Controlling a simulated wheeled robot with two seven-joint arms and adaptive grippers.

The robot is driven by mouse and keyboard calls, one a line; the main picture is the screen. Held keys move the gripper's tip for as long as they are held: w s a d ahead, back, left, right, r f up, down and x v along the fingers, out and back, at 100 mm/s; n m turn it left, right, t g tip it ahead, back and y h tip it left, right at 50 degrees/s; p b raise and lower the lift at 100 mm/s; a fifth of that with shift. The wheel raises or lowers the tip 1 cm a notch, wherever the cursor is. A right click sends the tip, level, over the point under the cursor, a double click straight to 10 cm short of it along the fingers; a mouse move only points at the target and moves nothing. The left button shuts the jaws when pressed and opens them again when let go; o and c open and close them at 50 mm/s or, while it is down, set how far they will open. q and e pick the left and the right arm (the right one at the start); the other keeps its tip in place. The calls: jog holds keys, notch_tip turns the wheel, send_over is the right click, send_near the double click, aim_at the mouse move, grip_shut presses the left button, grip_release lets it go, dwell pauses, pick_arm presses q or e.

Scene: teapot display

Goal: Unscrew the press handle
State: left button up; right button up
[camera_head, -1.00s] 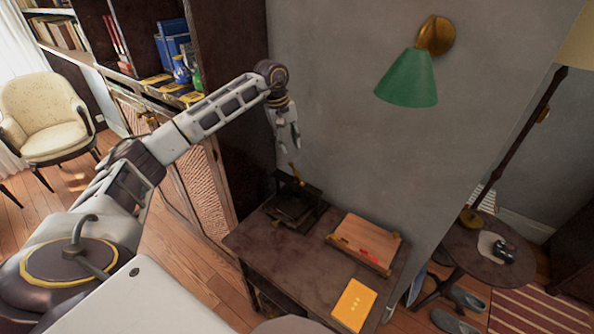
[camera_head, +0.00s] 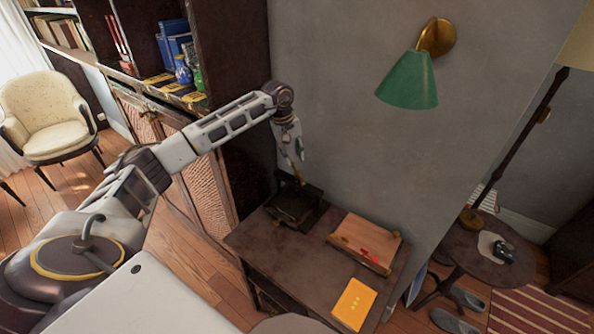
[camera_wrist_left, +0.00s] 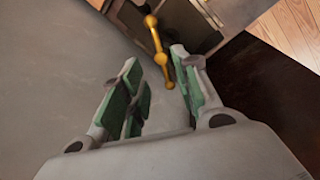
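The press (camera_head: 293,208) is a dark device at the back left of the brown table. Its brass handle (camera_head: 300,178) stands up from the top. My left gripper (camera_head: 294,150) points down just above the press, close to the handle. In the left wrist view the handle (camera_wrist_left: 157,40) is a bar with rounded ends, and its near end lies close to the right-hand finger. The green-padded fingers of the left gripper (camera_wrist_left: 160,82) are apart, with nothing clamped between them. Part of the press shows at the top of this view. My right gripper is not seen.
A wooden board (camera_head: 352,246) with a red item lies right of the press, and a yellow book (camera_head: 354,304) lies at the table's front right. The grey wall (camera_head: 340,130) rises close behind the table. A dark cabinet (camera_head: 235,60) stands to the left.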

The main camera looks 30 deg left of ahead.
aim_at(298, 173)
pick_arm(q)
jog(key=shift+w+d+f+p, duration=0.15)
jog(key=shift+w+f, duration=0.05)
jog(key=shift+f, duration=1.15)
jog(key=shift+w+d+f+p, duration=0.15)
jog(key=shift+w+f+p, duration=0.1)
jog(key=shift+f, duration=1.1)
jog(key=shift+w+d+f+p, duration=0.1)
jog(key=shift+w+d+f, duration=0.1)
jog(key=shift+f, duration=1.15)
jog(key=shift+c, duration=0.2)
grip_shut()
